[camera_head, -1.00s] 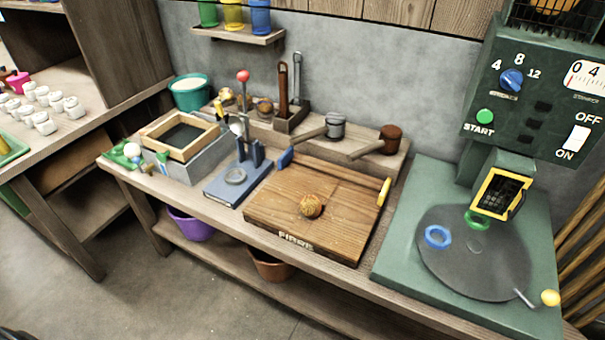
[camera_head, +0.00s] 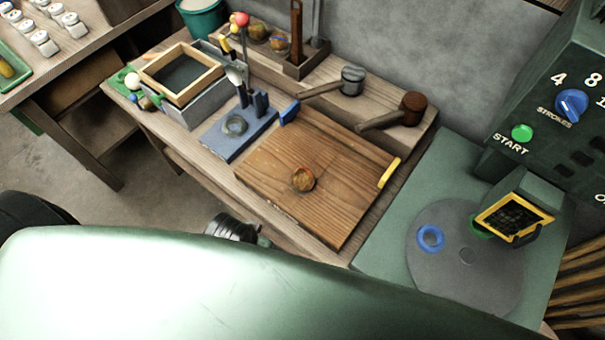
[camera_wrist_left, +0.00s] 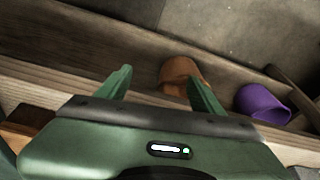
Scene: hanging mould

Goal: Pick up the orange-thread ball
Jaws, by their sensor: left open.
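A brownish-orange ball (camera_head: 303,179) with thread-like markings lies on the wooden board (camera_head: 340,150) in the head view. It looks like the orange-thread ball, but its thread colour is hard to tell. Other balls (camera_head: 258,32) sit in the rack behind. My left gripper (camera_wrist_left: 160,78) is open and empty in the left wrist view, its two green fingers apart over the bench's front side. In the head view my green arm fills the foreground, with a dark wrist part in front of the bench edge; the fingertips are not clear there. My right gripper is not seen.
Two ladles or mallets (camera_head: 352,79) lie behind the board. A blue stand (camera_head: 238,135) is left of it, and a green machine with a round plate (camera_head: 465,265) is right. A brown pot (camera_wrist_left: 182,74) and a purple bucket (camera_wrist_left: 262,104) are below the bench.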

